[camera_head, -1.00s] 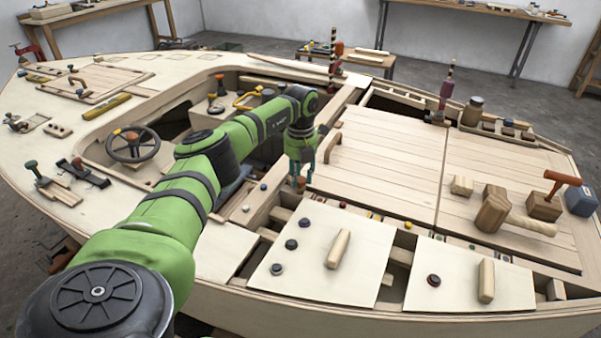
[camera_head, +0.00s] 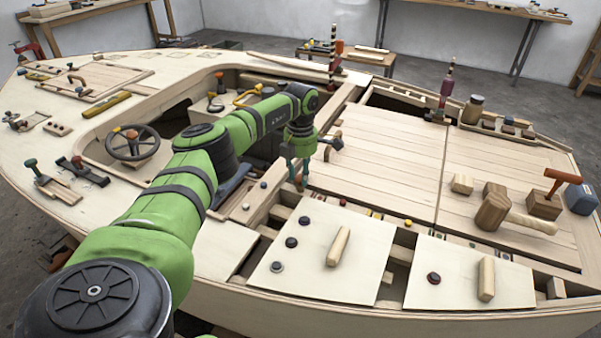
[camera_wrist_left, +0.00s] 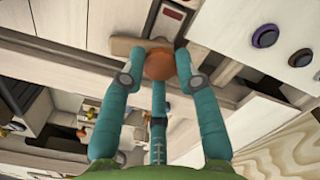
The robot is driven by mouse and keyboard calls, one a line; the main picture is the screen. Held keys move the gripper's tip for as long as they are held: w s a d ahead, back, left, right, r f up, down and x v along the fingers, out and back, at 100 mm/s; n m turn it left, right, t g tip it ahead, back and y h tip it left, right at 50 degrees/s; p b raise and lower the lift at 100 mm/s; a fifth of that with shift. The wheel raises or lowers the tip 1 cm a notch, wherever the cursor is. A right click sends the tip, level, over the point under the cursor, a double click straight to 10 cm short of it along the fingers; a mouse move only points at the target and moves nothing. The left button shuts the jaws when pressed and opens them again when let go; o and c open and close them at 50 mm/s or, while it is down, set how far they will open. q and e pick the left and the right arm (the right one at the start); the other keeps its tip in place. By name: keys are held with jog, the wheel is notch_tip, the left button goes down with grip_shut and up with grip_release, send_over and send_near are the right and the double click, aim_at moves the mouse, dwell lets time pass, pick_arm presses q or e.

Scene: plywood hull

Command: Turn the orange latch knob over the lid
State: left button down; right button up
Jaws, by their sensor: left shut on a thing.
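The orange latch knob (camera_wrist_left: 159,64) is a round ball between the fingertips of my left gripper (camera_wrist_left: 160,72) in the left wrist view. A flat wooden bar (camera_wrist_left: 124,46) shows just behind it. In the head view my left gripper (camera_head: 299,180) points down at the left edge of the planked lid (camera_head: 385,165). Its teal fingers are closed together and largely hide the knob there. I cannot tell from these views how far the latch lies over the lid. My right gripper is not in view.
A wooden mallet (camera_head: 493,212) and a block with an orange handle (camera_head: 545,205) lie on the right-hand planks. Pale panels with dark knobs (camera_head: 330,250) are in front. A steering wheel (camera_head: 133,143) stands left of my arm. An open well lies beside the gripper.

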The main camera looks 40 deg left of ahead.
pick_arm(q)
jog(key=shift+m, duration=1.1)
jog(key=c, duration=0.9)
grip_release()
notch_tip(320, 180, up, 12)
